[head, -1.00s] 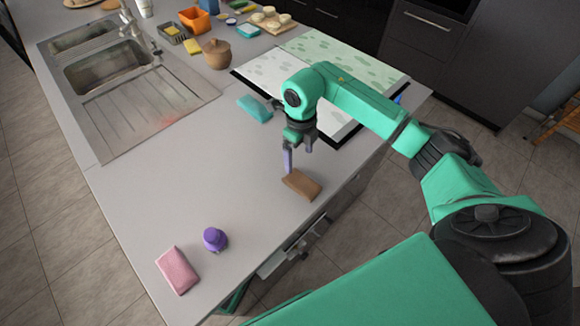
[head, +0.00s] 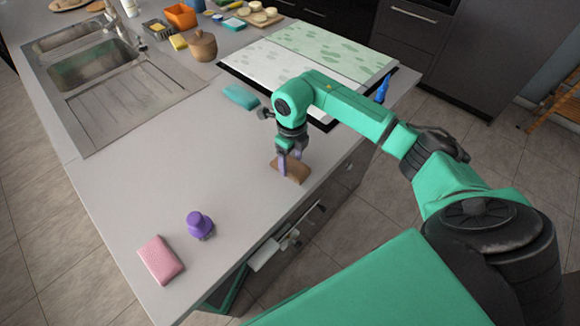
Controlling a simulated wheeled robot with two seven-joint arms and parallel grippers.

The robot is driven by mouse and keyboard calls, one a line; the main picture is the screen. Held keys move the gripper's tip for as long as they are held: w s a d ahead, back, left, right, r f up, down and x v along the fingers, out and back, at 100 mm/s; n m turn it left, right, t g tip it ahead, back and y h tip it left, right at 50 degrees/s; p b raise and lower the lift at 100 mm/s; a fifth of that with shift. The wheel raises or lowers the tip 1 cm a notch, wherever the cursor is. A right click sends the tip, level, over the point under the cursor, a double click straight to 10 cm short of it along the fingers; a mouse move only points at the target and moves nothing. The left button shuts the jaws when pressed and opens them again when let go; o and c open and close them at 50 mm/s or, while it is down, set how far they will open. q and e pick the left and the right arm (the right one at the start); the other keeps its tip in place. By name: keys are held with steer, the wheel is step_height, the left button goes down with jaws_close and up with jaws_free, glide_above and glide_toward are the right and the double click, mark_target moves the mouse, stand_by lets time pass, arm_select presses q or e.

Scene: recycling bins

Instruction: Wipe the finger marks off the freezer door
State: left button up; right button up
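My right gripper (head: 290,163) points down at the brown sponge-like block (head: 296,173) near the counter's right edge. Its two purple fingers are apart, one on the near left side of the block and one toward its far side. I cannot tell whether they press on it. The block lies on the counter. A teal block (head: 241,96) and a pink block (head: 161,260) also lie there. I cannot make out which surface is the freezer door, and no finger marks can be told. My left gripper is not in view.
A purple-topped object (head: 200,224) stands by the pink block. A white and green patterned panel (head: 335,52) lies behind my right arm, with a blue bottle (head: 383,90) beside it. A sink (head: 95,65) is at left. The middle of the counter is clear.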

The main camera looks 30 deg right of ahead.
steer(key=shift+c, duration=1.4)
steer(key=shift+w+r+p, duration=0.1)
steer(key=shift+r+p, duration=0.65)
steer(key=shift+r, duration=0.2)
steer(key=shift+r+p, duration=1.35)
steer(key=shift+r, duration=0.7)
